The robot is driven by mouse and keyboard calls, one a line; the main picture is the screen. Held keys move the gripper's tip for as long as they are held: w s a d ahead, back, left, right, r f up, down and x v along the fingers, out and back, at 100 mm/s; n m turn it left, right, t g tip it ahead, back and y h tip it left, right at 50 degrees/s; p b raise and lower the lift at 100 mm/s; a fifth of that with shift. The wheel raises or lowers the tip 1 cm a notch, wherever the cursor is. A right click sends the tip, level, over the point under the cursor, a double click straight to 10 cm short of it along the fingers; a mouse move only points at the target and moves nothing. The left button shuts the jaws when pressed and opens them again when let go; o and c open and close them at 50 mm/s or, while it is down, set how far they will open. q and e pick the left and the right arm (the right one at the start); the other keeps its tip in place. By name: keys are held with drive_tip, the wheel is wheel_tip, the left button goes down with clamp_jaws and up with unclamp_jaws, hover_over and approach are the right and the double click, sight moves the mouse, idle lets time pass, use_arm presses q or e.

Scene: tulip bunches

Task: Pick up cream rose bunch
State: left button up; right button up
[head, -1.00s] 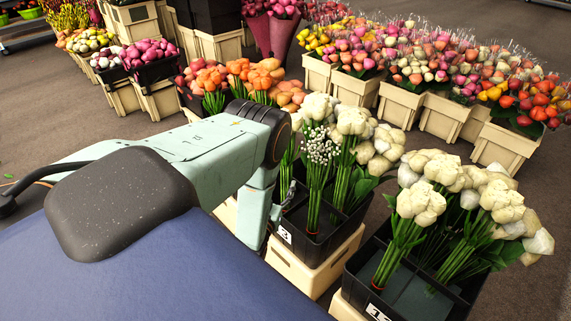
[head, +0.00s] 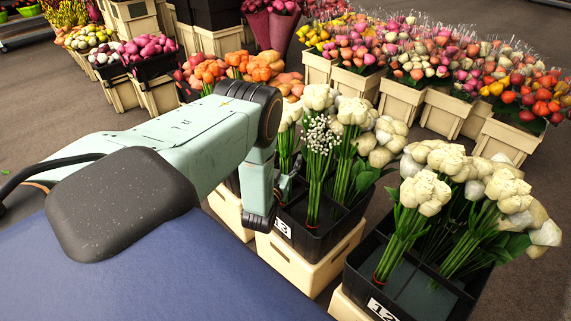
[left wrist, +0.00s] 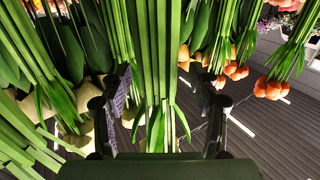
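Cream rose bunches with round cream heads and long green stems stand upright in the black crate marked 13 (head: 283,227). One cream bunch (head: 354,112) is at its back, beside a bunch of small white blooms (head: 322,140). More cream bunches (head: 427,190) stand in the crate in front. My left gripper (head: 291,184) is low at the left side of crate 13, among the stems, and partly hidden by my wrist. In the left wrist view my left gripper (left wrist: 162,100) is open, with green stems (left wrist: 158,60) between its fingers. I cannot tell which bunch they belong to. My right gripper is out of view.
Orange bunches (head: 262,68) stand behind my arm. Beige boxes of mixed roses (head: 445,112) line the back right. The second black crate (head: 362,278) is close on the right. Grey floor (head: 120,130) is open at the left.

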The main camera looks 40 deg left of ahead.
sight(285, 132)
use_arm(q)
clamp_jaws()
idle(0.4)
drive_tip(key=shift+w, duration=0.1)
wheel_tip(285, 132, up, 10)
drive_tip(key=p, duration=0.5)
